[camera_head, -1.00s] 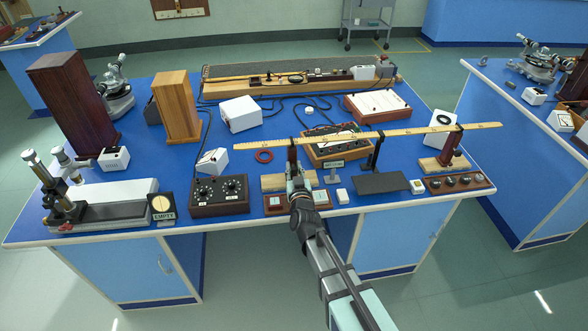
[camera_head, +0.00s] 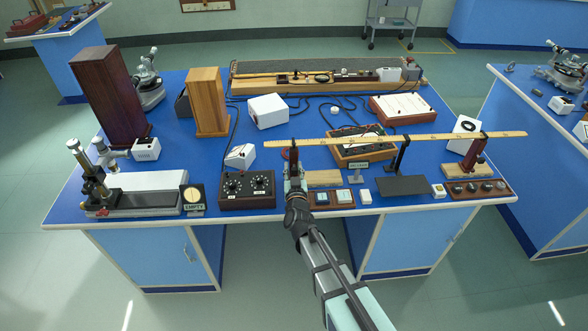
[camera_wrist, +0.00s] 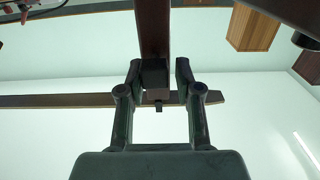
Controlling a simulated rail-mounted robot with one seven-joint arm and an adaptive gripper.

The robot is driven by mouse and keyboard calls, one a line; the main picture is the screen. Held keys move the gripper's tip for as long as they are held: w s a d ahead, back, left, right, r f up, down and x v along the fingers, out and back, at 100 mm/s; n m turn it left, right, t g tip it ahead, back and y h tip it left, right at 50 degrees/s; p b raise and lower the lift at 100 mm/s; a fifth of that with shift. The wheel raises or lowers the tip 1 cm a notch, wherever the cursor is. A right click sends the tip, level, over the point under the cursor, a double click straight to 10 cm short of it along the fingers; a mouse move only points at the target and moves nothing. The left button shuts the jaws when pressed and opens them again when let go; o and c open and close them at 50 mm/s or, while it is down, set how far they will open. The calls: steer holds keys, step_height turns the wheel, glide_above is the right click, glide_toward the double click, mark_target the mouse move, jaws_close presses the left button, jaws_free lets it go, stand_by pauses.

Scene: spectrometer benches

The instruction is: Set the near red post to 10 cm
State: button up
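The near red post (camera_head: 293,157) stands under the left end of the pale wooden ruler (camera_head: 420,138). My gripper (camera_head: 293,170) is at this post, at the bench's front edge. In the wrist view, the dark red post (camera_wrist: 153,28) comes down from the top and ends in a black block (camera_wrist: 155,75) with a small knob. The fingers (camera_wrist: 159,78) stand on both sides of this block; a thin gap seems to show at the right finger. A dark bar crosses behind. The ruler marks are too small to read. A second red post (camera_head: 475,152) stands under the ruler's right part.
A black stand (camera_head: 400,155) is under the ruler's middle. A wooden block (camera_head: 323,178) lies right of my gripper. A dark box with dials (camera_head: 247,190) is to its left. A black plate (camera_head: 402,186) and small cards lie along the front edge to the right.

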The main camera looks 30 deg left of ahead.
steer(key=shift+o, duration=0.2)
steer(key=shift+a, duration=0.15)
steer(key=shift+s+d, duration=0.15)
steer(key=shift+d, duration=0.05)
steer(key=shift+s+d, duration=0.15)
steer(key=shift+s, duration=0.1)
steer(key=v, duration=1.1)
